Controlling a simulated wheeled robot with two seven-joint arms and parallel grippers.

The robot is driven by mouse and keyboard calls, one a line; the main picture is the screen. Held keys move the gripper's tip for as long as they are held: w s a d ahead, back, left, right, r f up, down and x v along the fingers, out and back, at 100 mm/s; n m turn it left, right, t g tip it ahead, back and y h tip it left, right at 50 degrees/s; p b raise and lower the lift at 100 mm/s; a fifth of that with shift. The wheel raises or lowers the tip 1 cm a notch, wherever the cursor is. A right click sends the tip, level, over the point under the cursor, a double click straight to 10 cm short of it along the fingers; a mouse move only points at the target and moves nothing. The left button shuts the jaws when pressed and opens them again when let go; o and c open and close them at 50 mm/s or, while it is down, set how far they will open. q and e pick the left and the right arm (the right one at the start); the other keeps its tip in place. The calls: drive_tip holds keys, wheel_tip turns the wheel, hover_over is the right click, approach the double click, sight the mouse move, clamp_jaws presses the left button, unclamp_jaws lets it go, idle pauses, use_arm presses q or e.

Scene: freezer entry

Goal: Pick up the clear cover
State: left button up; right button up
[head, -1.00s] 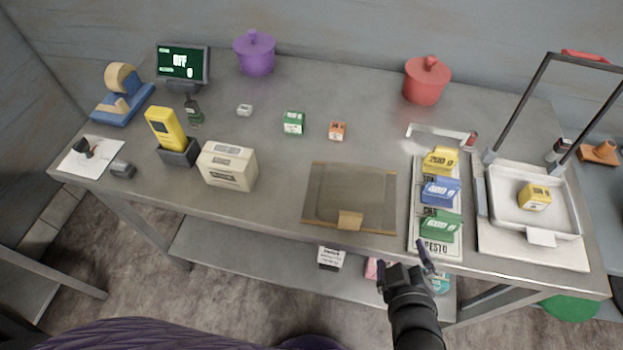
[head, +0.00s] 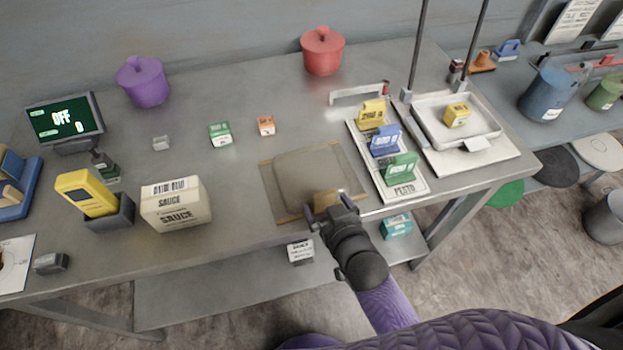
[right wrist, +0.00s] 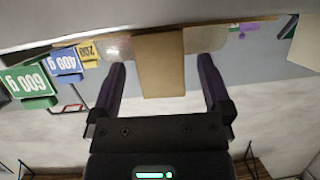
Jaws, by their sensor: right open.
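The clear cover (head: 308,172) lies flat on the steel table, a see-through sheet with tan strips along its edges and a tan tab at the front. In the right wrist view the tan tab (right wrist: 160,75) stands between my two fingers, with a gap on each side. My right gripper (head: 329,205) is open at the cover's front edge, and it hides part of the tab in the head view. In the right wrist view my right gripper (right wrist: 162,65) holds nothing. My left gripper is not in view.
Right of the cover, a white board (head: 411,188) carries yellow, blue and green weight-marked blocks. A sauce box (head: 175,205) stands at left. Beyond the board is a white tray (head: 490,132) under a tall frame. A lower shelf runs below the table edge.

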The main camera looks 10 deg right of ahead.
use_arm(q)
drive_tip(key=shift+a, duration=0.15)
use_arm(e)
drive_tip(key=c, duration=1.3)
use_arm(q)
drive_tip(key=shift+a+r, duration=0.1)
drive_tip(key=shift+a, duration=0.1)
use_arm(e)
drive_tip(key=shift+o, duration=0.2)
drive_tip(key=shift+r, duration=0.15)
